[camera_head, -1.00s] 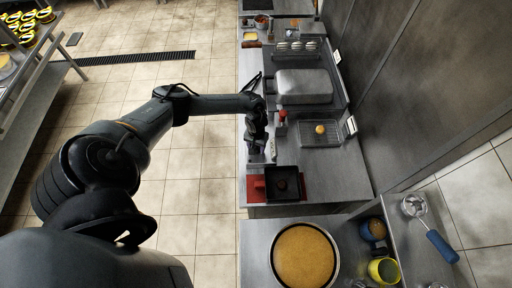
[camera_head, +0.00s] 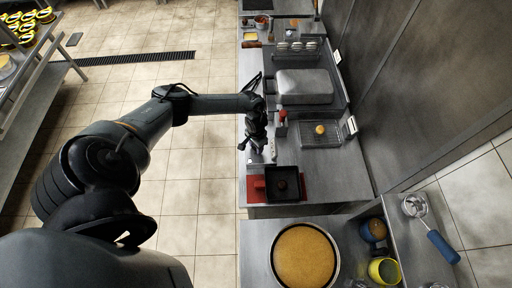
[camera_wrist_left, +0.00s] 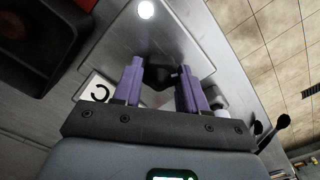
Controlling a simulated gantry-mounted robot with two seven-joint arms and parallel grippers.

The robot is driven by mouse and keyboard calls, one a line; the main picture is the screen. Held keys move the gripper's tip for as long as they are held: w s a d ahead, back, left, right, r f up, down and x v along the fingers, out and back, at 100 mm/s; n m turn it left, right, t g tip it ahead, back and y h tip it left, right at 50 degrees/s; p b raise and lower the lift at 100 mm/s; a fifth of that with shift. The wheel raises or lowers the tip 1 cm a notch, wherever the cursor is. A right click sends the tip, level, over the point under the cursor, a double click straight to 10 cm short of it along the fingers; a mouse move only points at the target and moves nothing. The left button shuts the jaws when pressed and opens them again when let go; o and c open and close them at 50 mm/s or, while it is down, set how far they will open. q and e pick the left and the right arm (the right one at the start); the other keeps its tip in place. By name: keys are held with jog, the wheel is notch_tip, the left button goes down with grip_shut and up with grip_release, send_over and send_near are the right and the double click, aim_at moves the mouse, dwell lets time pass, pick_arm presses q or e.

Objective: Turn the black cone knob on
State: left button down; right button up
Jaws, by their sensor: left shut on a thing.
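The black cone knob (camera_wrist_left: 158,77) sits on a metal panel in the left wrist view, between the two purple fingers of my left gripper (camera_wrist_left: 160,70). The gripper is shut on the knob, with a finger at each side. The fingers and palm hide part of it. A white label (camera_wrist_left: 98,91) with a curved dark mark is beside the left finger. In the head view my left gripper (camera_head: 255,146) is at the counter's left edge, and the knob cannot be made out there. My right gripper is not in view.
A dark square pan (camera_head: 284,184) on a red surface stands close to my gripper. A red-topped bottle (camera_head: 282,116), a wire rack (camera_head: 321,133) and a large metal lid (camera_head: 303,86) are to the right. Tiled floor (camera_head: 200,190) is open to the left.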

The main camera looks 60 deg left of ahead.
pick_arm(q)
jog(key=shift+m, duration=0.6)
jog(key=shift+f, duration=0.1)
jog(key=m, duration=0.3)
jog(key=shift+a+f+m+b, duration=0.1)
jog(key=shift+m+b, duration=0.2)
jog(key=shift+b, duration=0.1)
jog(key=m, duration=0.2)
jog(key=shift+m+b, duration=0.3)
jog(key=shift+m, duration=0.1)
jog(key=shift+s, duration=0.1)
jog(key=shift+m, duration=0.3)
